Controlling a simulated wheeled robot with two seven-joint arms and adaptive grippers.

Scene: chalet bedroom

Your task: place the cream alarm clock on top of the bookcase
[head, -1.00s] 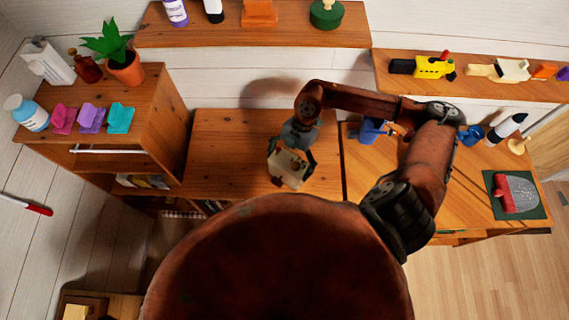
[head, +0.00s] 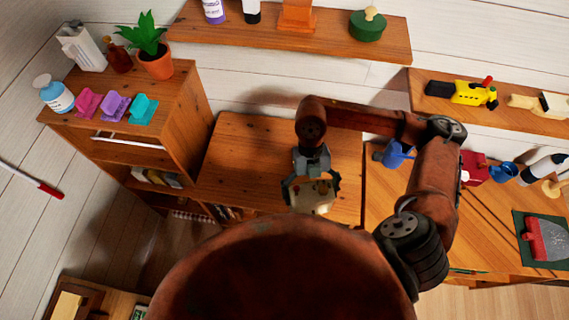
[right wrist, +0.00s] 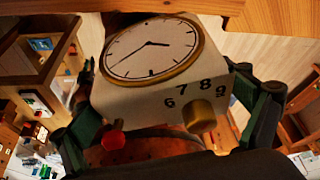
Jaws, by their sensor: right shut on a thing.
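The cream alarm clock (head: 313,202) is in my right gripper (head: 311,188), whose fingers close on it from both sides. In the right wrist view the clock (right wrist: 165,85) fills the middle, tilted, with a gold-rimmed dial, a gold knob, a red knob and digits. The right gripper's green-black fingers (right wrist: 170,115) press its sides there. In the head view the clock overlaps the front part of the bare wooden top of the low bookcase (head: 255,150); its height above that top is hard to judge. My left gripper is not in view.
A taller wooden cabinet (head: 186,110) with a potted plant and several small items stands at left. A wall shelf (head: 320,38) runs behind. At right, a desk (head: 430,215) carries a blue watering can (head: 394,154) and other items. The bookcase top looks clear.

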